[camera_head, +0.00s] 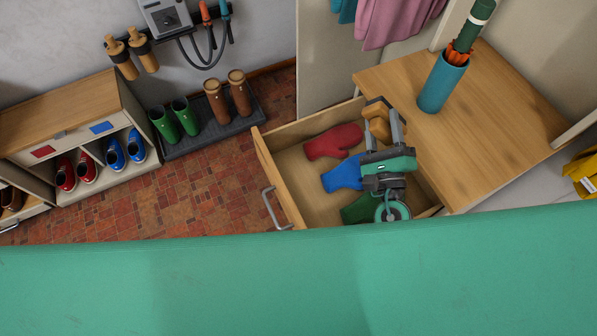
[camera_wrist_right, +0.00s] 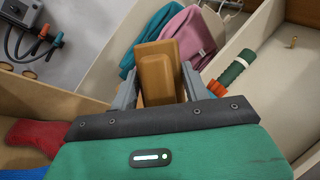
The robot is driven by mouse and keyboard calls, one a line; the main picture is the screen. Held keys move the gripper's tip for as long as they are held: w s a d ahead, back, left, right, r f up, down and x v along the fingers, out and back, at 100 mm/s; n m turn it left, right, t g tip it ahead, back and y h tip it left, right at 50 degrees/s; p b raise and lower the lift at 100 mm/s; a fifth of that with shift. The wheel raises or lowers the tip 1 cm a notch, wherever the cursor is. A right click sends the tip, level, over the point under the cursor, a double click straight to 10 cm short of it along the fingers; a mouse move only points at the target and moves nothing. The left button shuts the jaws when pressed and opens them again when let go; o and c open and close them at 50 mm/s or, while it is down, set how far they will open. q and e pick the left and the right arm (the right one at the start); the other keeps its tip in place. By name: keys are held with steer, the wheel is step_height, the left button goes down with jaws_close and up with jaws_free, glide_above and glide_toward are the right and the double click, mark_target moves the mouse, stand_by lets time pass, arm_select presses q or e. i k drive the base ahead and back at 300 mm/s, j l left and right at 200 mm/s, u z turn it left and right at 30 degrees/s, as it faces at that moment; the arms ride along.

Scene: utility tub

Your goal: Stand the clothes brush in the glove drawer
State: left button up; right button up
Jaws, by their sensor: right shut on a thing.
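The clothes brush (camera_head: 377,126) is a brown wooden block with a dark edge. My right gripper (camera_head: 384,130) is shut on it, over the far right part of the open glove drawer (camera_head: 277,178). In the right wrist view the brush (camera_wrist_right: 156,75) sits between the two grey fingers of the gripper (camera_wrist_right: 158,90). The drawer holds a red mitten (camera_head: 333,142), a blue mitten (camera_head: 342,174) and a green mitten (camera_head: 358,210), partly hidden by my gripper. I cannot tell whether the brush touches the drawer floor. My left gripper is out of view.
The wooden cabinet top (camera_head: 480,130) adjoins the drawer on the right, with a teal umbrella holder (camera_head: 441,84) on it. Pink cloth (camera_head: 395,22) hangs behind. Green boots (camera_head: 175,120) and brown boots (camera_head: 228,95) stand on a dark mat to the left.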

mark_target(312, 206)
steer(key=j+u, duration=0.2)
steer(key=u, duration=0.25)
steer(key=i+j+u, duration=0.2)
steer(key=u, duration=0.25)
steer(key=i+j+u, duration=0.1)
steer(key=u, duration=0.35)
steer(key=i+j, duration=0.4)
steer(key=i+j+z, duration=0.15)
steer(key=z, duration=0.3)
steer(key=j+z, duration=0.3)
steer(key=z, duration=0.15)
steer(key=i+j+z, duration=0.1)
steer(key=j+z, duration=0.15)
steer(key=z, duration=0.2)
steer(key=k+j+z, duration=0.1)
steer(key=z, duration=0.3)
steer(key=k+j+z, duration=0.1)
steer(key=j+z, duration=0.15)
steer(key=z, duration=0.15)
steer(key=k+j+z, duration=0.15)
steer(key=z, duration=0.2)
steer(key=i+l, duration=0.15)
steer(key=l, duration=0.2)
steer(key=i+l, duration=0.15)
steer(key=l, duration=0.15)
